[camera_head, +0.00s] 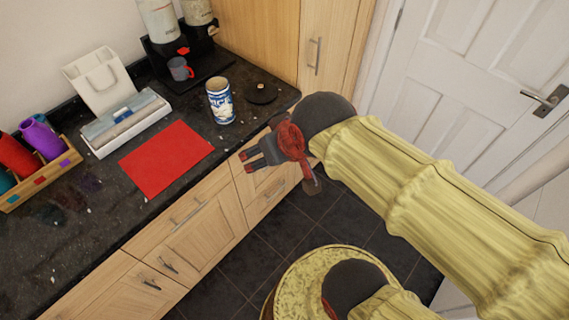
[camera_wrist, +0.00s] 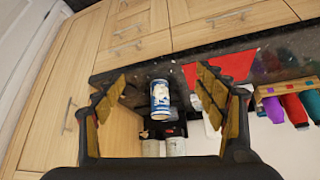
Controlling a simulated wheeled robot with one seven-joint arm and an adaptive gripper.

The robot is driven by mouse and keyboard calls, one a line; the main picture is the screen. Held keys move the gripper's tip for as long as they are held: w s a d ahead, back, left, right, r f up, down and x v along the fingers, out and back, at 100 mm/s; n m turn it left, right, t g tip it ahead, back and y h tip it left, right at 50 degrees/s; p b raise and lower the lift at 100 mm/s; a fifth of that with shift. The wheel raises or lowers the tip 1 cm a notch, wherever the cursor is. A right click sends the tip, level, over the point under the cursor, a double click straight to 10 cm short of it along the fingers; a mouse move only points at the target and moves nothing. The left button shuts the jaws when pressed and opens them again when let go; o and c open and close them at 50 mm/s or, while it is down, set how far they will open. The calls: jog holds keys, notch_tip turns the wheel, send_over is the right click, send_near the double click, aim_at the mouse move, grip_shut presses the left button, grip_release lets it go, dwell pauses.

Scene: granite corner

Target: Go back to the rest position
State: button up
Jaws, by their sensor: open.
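My gripper (camera_head: 247,160) hangs in the air in front of the counter edge in the head view, level with the drawer fronts. In the wrist view its two fingers (camera_wrist: 165,100) are wide apart with nothing between them in their grip. A blue and white can (camera_head: 220,101) stands upright on the dark counter (camera_head: 225,137), apart from the gripper. The can also shows in the wrist view (camera_wrist: 160,98), beyond the fingers. A red mat (camera_head: 165,157) lies flat and bare on the counter; part of it shows in the wrist view (camera_wrist: 232,66).
A coffee machine with a grey mug (camera_head: 180,69) and a round black lid (camera_head: 261,92) are at the back. A white box (camera_head: 125,122), a paper bag (camera_head: 98,80) and a wooden crate (camera_head: 67,160) of bottles stand left. A white door (camera_head: 475,85) is right. Floor (camera_head: 285,225) is open below.

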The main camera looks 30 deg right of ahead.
jog(key=shift+g, duration=0.6)
jog(key=s, duration=0.5)
jog(key=shift+s+d+r, duration=0.1)
jog(key=shift+d+r, duration=0.1)
jog(key=shift+d, duration=0.1)
